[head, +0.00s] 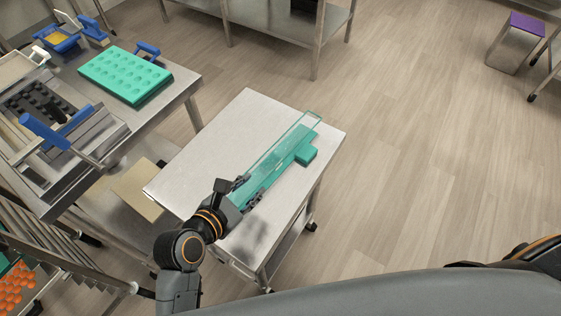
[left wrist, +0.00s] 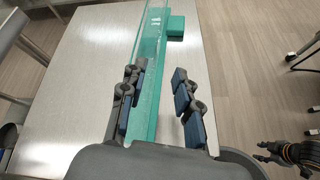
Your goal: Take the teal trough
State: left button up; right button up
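The teal trough (head: 278,157) is a long, see-through channel with a solid teal block (head: 307,154) on its right side near the far end. It lies along the small steel table. My left gripper (head: 251,188) is low over its near end with the fingers on either side of it. In the left wrist view the trough (left wrist: 151,52) runs between the fingers. The left finger is close against its side; a gap shows before the right finger. Whether the left finger touches cannot be told. My right gripper (left wrist: 280,153) shows small at the lower right of that view, away from the trough.
The small table (head: 225,125) is otherwise bare. To its left, a steel bench holds a teal mould tray (head: 122,75) and a machine with a blue handle (head: 45,131). Orange pieces (head: 15,285) lie at the lower left. Open floor is on the right.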

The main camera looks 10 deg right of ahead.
pick_arm(q)
send_over(273, 178)
jog(key=s+a, duration=0.3)
jog(key=f, duration=0.3)
jog(key=shift+d+f, duration=0.25)
jog(key=shift+f, duration=0.15)
jog(key=shift+a+f+x, duration=0.1)
jog(key=shift+f+x, duration=0.05)
jog(key=shift+x, duration=1.15)
jog(key=shift+a+f+x, duration=0.15)
jog(key=shift+x, duration=1.15)
jog(key=shift+c, duration=0.2)
grip_shut()
jog(key=shift+s, duration=0.1)
